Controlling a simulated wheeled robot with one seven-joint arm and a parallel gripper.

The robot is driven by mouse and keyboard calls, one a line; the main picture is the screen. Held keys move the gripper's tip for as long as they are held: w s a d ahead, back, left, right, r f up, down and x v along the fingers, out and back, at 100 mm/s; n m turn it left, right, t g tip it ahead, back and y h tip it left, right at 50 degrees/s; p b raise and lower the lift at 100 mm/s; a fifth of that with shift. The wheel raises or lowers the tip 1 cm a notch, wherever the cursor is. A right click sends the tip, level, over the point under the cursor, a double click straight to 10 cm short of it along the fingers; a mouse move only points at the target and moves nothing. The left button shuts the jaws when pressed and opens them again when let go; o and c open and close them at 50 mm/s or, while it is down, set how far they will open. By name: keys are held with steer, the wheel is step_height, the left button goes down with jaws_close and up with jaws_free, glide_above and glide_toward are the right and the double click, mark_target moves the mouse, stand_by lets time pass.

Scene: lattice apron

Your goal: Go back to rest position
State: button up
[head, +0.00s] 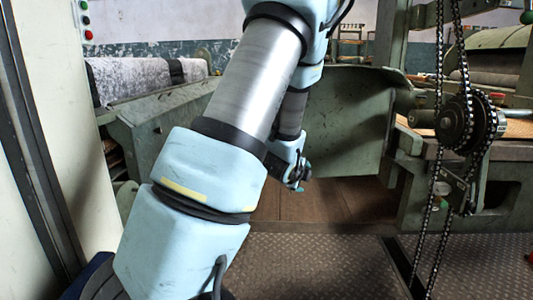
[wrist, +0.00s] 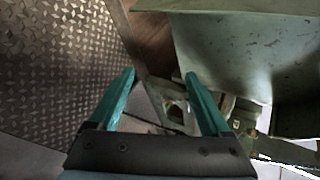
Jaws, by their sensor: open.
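My gripper (wrist: 160,90) shows in the wrist view with its two teal fingers spread apart and nothing between them. In the head view my arm rises through the middle of the picture and folds back down behind itself. The gripper end (head: 298,183) hangs partly hidden behind my arm, in front of the green machine panel. Only a bit of teal finger shows there, apart from any object.
A green machine panel (head: 345,120) stands behind my arm. Chains and a sprocket (head: 468,122) hang at the right. A pale cabinet (head: 60,150) stands close on the left. Patterned metal floor (head: 320,265) is clear in front; it also fills the wrist view's left side (wrist: 60,60).

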steer(key=s+a+r+n+g+y+p, duration=0.35)
steer(key=s+a+n, duration=0.45)
steer(key=a+n, duration=0.45)
steer(key=s+a+r+n+g+y+p, duration=0.1)
steer(key=s+a+r+n+g, duration=0.15)
steer(key=s+n, duration=0.35)
steer(key=s+a+r+n+g+p, duration=0.1)
steer(key=s+a+n+g, duration=0.25)
steer(key=s, duration=0.45)
step_height(320, 180, up, 38)
steer(key=n+p, duration=0.1)
steer(key=p, duration=3.6)
steer(key=shift+s+d+f+p, duration=0.2)
steer(key=shift+d+p, duration=0.1)
steer(key=shift+d, duration=0.05)
steer(key=shift+t, duration=0.25)
steer(key=shift+c, duration=0.2)
